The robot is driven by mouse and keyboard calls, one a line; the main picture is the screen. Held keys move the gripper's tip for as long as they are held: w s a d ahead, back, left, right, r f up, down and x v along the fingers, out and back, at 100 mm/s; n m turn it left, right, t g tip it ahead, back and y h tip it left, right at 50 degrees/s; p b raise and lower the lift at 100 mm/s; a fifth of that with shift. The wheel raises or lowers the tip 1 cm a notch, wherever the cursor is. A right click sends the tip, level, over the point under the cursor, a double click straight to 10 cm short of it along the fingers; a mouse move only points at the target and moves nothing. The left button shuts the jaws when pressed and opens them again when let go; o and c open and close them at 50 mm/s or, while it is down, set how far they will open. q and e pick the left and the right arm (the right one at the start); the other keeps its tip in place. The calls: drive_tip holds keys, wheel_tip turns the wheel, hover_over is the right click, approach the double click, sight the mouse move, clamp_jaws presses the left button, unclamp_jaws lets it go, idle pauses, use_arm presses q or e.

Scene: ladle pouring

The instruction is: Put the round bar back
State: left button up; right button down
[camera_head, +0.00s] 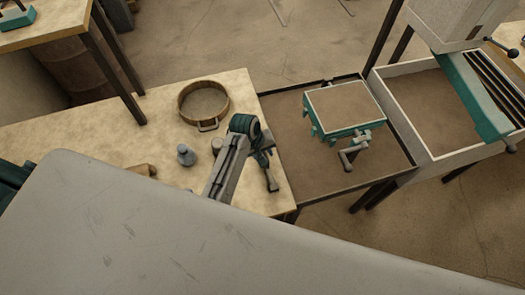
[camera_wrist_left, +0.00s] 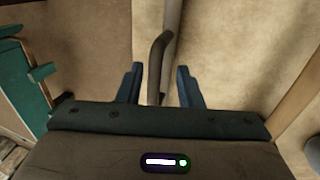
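In the head view my left gripper (camera_head: 264,158) is low over the right end of the pale table, at the end of the arm with the teal joint. A short grey bar end (camera_head: 272,183), probably the round bar, shows just below it near the table edge. In the left wrist view a grey round bar (camera_wrist_left: 172,25) runs down between the two blue fingers of my left gripper (camera_wrist_left: 160,80). A darker bent piece (camera_wrist_left: 157,60) lies beside it. The fingers are apart, with a gap at the left finger. The bar's lower end is hidden. My right gripper is not in view.
On the pale table (camera_head: 90,135) stand a round sieve (camera_head: 181,108), a small grey bottle (camera_head: 186,155) and a brown wooden piece (camera_head: 140,169). To the right, a teal-framed sand mould (camera_head: 345,107) sits on a dark tray (camera_head: 300,165), beside a sand bin (camera_head: 430,115).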

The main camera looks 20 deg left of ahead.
use_arm(q)
drive_tip(key=shift+w+a+r+b, duration=0.1)
drive_tip(key=shift+w+r+b, duration=0.05)
drive_tip(key=shift+r+b, duration=0.2)
drive_tip(key=b+v, duration=0.3)
drive_tip(key=v, duration=0.8)
drive_tip(key=shift+r, duration=0.1)
